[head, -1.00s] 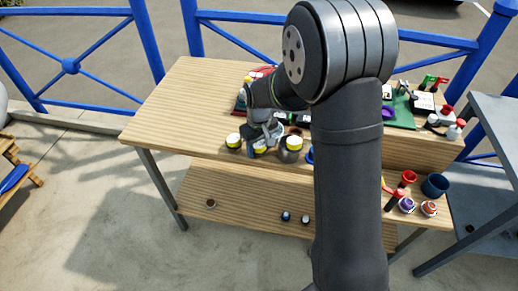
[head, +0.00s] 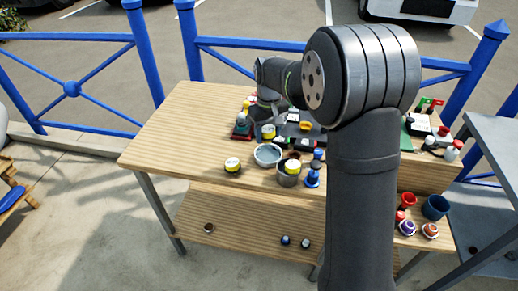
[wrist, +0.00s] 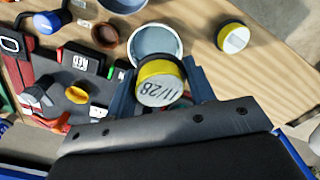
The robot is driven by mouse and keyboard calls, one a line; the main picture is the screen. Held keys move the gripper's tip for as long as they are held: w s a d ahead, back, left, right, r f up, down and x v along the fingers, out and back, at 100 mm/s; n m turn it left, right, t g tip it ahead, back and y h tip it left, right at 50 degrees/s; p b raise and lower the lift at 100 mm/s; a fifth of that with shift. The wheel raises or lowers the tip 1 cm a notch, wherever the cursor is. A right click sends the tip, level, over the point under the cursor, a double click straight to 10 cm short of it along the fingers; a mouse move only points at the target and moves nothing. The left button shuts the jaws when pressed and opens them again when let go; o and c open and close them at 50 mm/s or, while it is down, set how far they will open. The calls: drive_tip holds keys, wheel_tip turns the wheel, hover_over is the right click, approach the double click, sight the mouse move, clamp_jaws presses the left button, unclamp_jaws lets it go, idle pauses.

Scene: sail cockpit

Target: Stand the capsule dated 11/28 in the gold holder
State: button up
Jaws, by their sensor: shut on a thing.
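My gripper (wrist: 160,92) is shut on a yellow capsule (wrist: 160,82) with a pale top marked 11/28. The capsule also shows in the head view (head: 268,131). It is held above the table, behind a grey-blue bowl (head: 268,154); the bowl (wrist: 155,42) looks empty in the wrist view. A small gold-yellow piece (wrist: 75,92) sits on a dark grey panel to the left of the gripper in the wrist view; it may be the gold holder. It also shows in the head view (head: 305,126).
Another yellow capsule (head: 232,164) stands on the table left of the bowl. A grey cup (head: 288,180) holds a yellow-topped one. A brown cup (wrist: 105,34) and a blue-topped item (wrist: 46,22) stand nearby. The table's left part (head: 190,130) is clear.

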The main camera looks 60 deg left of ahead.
drive_tip(key=w+a+m, duration=0.2)
drive_tip(key=w, duration=0.8)
drive_tip(key=w+a+m, duration=0.1)
drive_tip(key=w+a, duration=0.1)
drive_tip(key=w, duration=0.8)
drive_tip(key=shift+d+f, duration=0.15)
drive_tip(key=shift+f, duration=1.35)
drive_tip(key=shift+d+f, duration=0.1)
drive_tip(key=shift+f, duration=1.35)
drive_tip(key=shift+f, duration=0.6)
drive_tip(key=o, duration=0.7)
wheel_tip(320, 180, up, 11)
drive_tip(key=shift+f, duration=4.3)
